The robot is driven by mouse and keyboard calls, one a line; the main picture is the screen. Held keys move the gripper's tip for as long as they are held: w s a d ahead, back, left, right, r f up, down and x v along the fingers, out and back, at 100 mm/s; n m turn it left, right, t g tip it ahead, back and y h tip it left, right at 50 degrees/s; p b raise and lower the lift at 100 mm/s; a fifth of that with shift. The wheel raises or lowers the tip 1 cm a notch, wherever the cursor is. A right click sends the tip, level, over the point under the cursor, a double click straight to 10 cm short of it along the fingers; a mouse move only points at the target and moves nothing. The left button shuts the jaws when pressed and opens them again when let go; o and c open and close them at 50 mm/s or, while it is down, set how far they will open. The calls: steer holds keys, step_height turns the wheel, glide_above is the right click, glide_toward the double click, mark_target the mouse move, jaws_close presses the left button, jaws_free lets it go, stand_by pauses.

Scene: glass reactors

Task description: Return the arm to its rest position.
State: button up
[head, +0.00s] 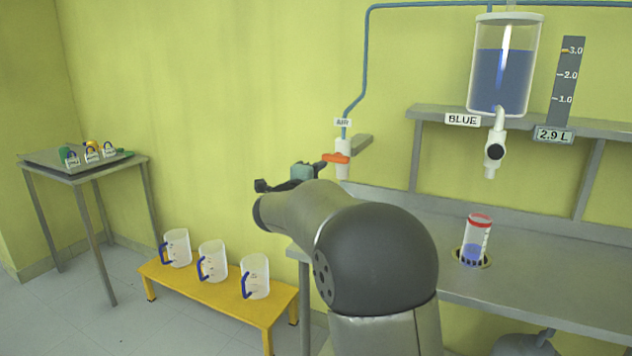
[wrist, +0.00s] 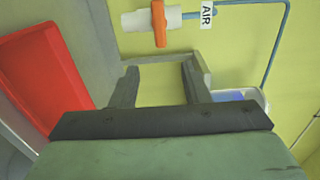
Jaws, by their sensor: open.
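My gripper (wrist: 158,82) is open in the wrist view, with its two dark fingers apart and nothing held between them. In the head view my arm reaches forward from the lower middle, and the green gripper body (head: 301,173) shows just left of the air valve. The fingertips are hard to make out there. The air valve (head: 343,160) has an orange handle (head: 335,158) and hangs under the AIR label. In the wrist view the valve's orange handle (wrist: 159,23) lies beyond the fingers, apart from them.
A glass reactor (head: 503,65) with blue liquid hangs above a grey bench (head: 560,290). A red-rimmed cylinder (head: 477,241) with some blue liquid stands in the bench. Three jugs stand on a yellow bench (head: 225,302). A small table (head: 60,168) holds padlocks. A red surface (wrist: 45,75) shows in the wrist view.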

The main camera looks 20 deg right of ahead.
steer(key=shift+v, duration=0.9)
steer(key=s+a+r+n+t+y+p, duration=0.25)
steer(key=a+n+y+p, duration=0.45)
steer(key=a+n+y, duration=0.4)
steer(key=s+a+f+n+g+y+p, duration=0.3)
steer(key=s+a+n+g+p, duration=0.15)
steer(key=s+n, duration=0.45)
steer(key=s+f+n+g+p, duration=0.2)
steer(key=s+g, duration=0.1)
steer(key=s, duration=0.7)
steer(key=s+d+f+n+g+p, duration=0.1)
steer(key=s+f+n+g+p, duration=0.1)
steer(key=s, duration=0.8)
steer(key=s+d+f+n+g+p, duration=0.1)
steer(key=s+f+n+g, duration=0.1)
steer(key=s+g, duration=0.3)
steer(key=s+n, duration=0.1)
steer(key=s, duration=0.3)
steer(key=shift+s+f+n+h+p, duration=0.3)
steer(key=shift+s+n+h+p, duration=0.1)
